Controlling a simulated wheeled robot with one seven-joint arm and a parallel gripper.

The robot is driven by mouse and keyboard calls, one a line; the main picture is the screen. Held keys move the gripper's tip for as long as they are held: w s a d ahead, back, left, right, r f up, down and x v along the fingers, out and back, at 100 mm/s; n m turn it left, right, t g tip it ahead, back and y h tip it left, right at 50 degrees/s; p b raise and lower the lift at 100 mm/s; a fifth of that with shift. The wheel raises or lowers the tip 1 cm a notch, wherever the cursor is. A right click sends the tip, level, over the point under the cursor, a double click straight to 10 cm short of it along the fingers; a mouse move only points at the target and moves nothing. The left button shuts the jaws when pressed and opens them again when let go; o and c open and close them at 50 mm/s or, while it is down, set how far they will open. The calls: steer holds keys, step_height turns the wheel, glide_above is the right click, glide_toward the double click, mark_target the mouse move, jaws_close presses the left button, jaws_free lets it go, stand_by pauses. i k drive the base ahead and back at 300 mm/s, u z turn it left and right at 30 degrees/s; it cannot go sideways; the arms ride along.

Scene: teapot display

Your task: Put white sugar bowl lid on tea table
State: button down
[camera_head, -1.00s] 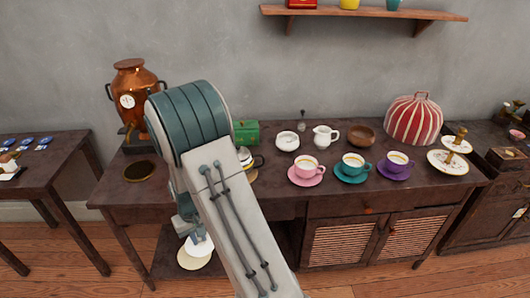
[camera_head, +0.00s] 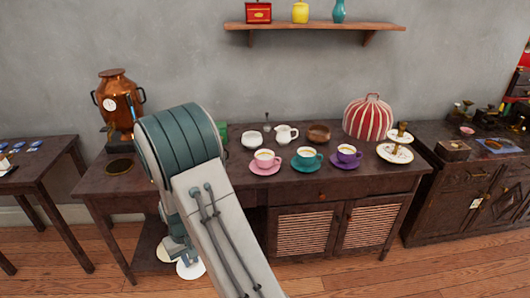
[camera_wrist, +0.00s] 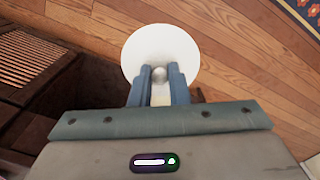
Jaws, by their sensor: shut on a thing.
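My gripper (camera_wrist: 159,88) is shut on the knob of the white lid (camera_wrist: 146,45), a round white disc beyond the fingertips in the wrist view. The wooden floor lies below it. In the head view the lid (camera_head: 190,270) shows low beside my arm, below the tabletop level and in front of the long dark table. A small white open bowl (camera_head: 252,140) stands on the long dark table (camera_head: 110,184). I cannot tell which table is the tea table. My arm hides part of the long table.
Pink (camera_head: 265,168), teal (camera_head: 307,161) and purple (camera_head: 346,154) cups on saucers stand along the long table. A striped cosy (camera_head: 368,118) stands behind. A copper urn (camera_head: 116,96) is at the left. Another dark table (camera_head: 40,180) is far left, a cabinet (camera_head: 470,185) far right.

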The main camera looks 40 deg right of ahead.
mark_target(237, 161)
steer(key=z, duration=1)
